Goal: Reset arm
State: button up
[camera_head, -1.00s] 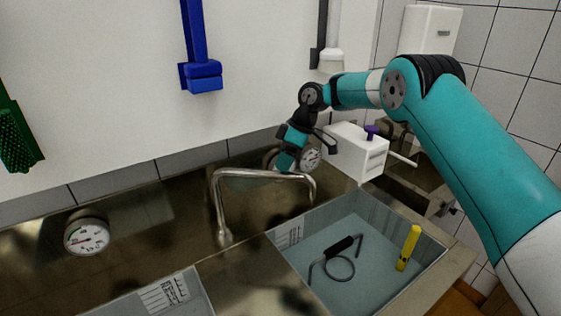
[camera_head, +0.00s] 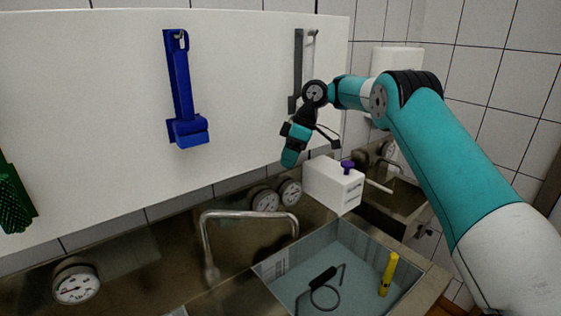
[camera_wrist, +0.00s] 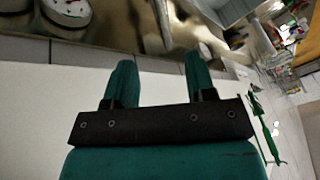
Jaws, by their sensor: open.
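My gripper (camera_head: 291,157) hangs at the end of my teal arm, in front of the white board and above the back of the steel counter. In the wrist view its two teal fingers (camera_wrist: 161,82) stand apart with nothing between them. The gripper is open and empty. In the head view it is left of the white box with the purple knob (camera_head: 335,184) and above the pair of round gauges, apart from both as far as I can tell.
A curved steel tap (camera_head: 250,215) stands over a water-filled basin (camera_head: 345,254) holding a black-handled looped tool (camera_head: 322,279) and a yellow stick (camera_head: 388,274). A gauge (camera_head: 76,284) sits at left. A blue tool (camera_head: 183,95) and a green grater (camera_head: 14,199) hang on the white board (camera_head: 100,110).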

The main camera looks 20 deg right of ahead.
jog(key=shift+a, duration=0.15)
jog(key=s+a+f+m+b, duration=0.1)
jog(key=s+a+m+b, duration=0.1)
jog(key=s+a+b, duration=0.6)
jog(key=s+a+m+b, duration=0.1)
jog(key=s+a+b, duration=0.4)
jog(key=s, duration=0.6)
jog(key=s+f+m+b, duration=0.1)
jog(key=s+f+b, duration=0.2)
jog(key=s, duration=0.8)
jog(key=s+f+m+b, duration=0.1)
jog(key=s+f+b, duration=0.2)
jog(key=s+f, duration=0.5)
jog(key=s, duration=0.2)
jog(key=shift+s+f+m+h, duration=0.3)
jog(key=shift+s+m+h, duration=0.1)
